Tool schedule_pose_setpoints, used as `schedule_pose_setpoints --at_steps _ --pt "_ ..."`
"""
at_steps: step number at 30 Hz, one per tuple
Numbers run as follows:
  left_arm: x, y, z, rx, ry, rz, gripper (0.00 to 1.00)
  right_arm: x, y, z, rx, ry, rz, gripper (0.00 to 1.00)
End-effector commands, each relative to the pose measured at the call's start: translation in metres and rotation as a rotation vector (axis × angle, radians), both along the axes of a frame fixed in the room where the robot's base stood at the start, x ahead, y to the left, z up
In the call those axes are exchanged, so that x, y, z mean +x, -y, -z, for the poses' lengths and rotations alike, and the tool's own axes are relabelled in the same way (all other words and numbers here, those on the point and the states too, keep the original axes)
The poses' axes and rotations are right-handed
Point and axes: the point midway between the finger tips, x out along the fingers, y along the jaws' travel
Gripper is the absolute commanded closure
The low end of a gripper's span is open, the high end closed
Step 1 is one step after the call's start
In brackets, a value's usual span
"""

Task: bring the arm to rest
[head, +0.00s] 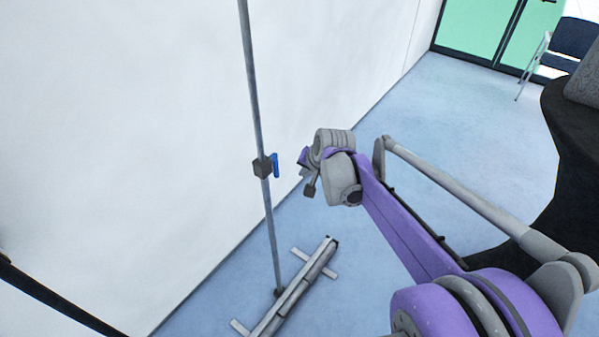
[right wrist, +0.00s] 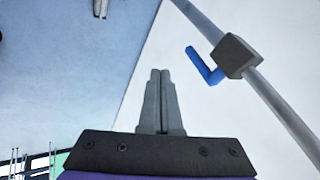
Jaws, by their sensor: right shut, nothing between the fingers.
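My right arm, purple and grey, reaches in from the lower right in the head view. Its gripper (head: 310,188) is small there and partly hidden by the wrist. In the right wrist view the two grey fingers of the right gripper (right wrist: 160,75) lie together, shut and empty. The gripper is apart from the grey upright pole (head: 252,100), a little to its right in the head view. My left gripper does not show.
A dark clamp block (head: 262,168) with a blue lever (head: 275,165) sits on the pole; the lever also shows in the right wrist view (right wrist: 204,66). The pole's metal foot (head: 300,285) stands on the blue floor. A white wall is behind. A chair (head: 572,42) stands far right.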

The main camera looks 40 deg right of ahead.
Motion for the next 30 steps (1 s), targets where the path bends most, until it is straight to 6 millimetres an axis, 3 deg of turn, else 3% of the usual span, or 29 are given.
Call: schedule_pose_setpoints --at_steps 7,19,23,27,30 --pt "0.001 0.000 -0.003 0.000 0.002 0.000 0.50 -0.026 -0.002 -0.028 -0.001 0.000 0.001 1.00" --pt "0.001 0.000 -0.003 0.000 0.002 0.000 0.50 -0.034 -0.010 -0.032 -0.007 -0.004 -0.020 1.00" --pt "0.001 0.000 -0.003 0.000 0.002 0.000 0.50 -0.051 -0.054 -0.023 -0.061 -0.031 -0.158 1.00" --pt "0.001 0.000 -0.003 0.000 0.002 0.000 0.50 -0.093 -0.124 0.000 -0.173 -0.073 -0.418 1.00" --pt "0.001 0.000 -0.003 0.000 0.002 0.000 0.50 -0.126 -0.162 0.020 -0.257 -0.095 -0.603 1.00"
